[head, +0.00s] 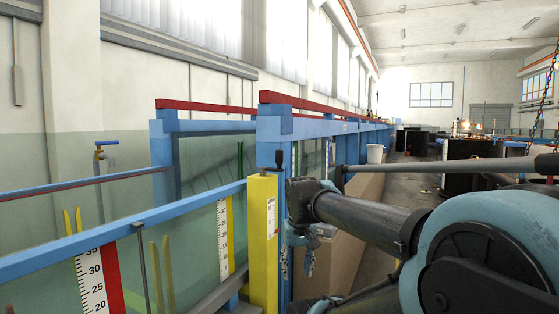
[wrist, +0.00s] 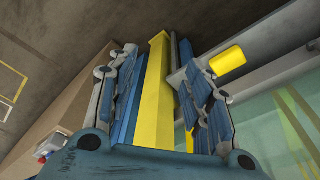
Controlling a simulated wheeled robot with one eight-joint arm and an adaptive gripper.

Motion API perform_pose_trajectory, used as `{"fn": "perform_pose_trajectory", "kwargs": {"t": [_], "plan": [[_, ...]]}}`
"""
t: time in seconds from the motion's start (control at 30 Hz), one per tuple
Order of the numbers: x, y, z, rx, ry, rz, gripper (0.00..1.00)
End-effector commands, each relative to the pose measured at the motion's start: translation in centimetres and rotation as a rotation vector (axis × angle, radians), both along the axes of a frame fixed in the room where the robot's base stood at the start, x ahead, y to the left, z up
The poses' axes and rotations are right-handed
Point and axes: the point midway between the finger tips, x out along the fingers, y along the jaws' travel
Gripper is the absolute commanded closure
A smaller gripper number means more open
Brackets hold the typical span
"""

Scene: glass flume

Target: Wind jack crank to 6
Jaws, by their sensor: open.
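The yellow jack post (head: 260,245), with a white scale plate (head: 271,216) on its side, stands upright at the end of the blue flume frame in the head view. The scale reading is too small to make out. My gripper (head: 308,262) is just right of the post, partly hidden by my arm. In the wrist view my gripper (wrist: 158,68) is open, and the yellow post (wrist: 157,85) shows between its fingers. A short yellow cylinder (wrist: 228,60), perhaps the crank's handle, is beside the right finger.
Glass flume walls with blue rails (head: 110,242) run along the left. A numbered white scale (head: 92,286) and a red strip stand near. A white bucket (head: 375,153) is farther back. A tan panel (head: 340,235) stands behind my gripper.

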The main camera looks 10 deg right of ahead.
Motion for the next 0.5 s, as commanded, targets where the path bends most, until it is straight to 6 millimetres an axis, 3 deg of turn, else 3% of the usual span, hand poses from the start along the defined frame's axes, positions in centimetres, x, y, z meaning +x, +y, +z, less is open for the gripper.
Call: {"fn": "perform_pose_trajectory", "kwargs": {"t": [0.03, 0.1, 0.5], "plan": [[1.5, 0.0, 2.7, 0.0, 0.007, -0.002, 0.54], [3.4, 0.0, 6.1, 0.001, 0.016, -0.005, 0.54], [14.0, -0.1, 23.5, 0.003, 0.069, -0.023, 0.54]]}}
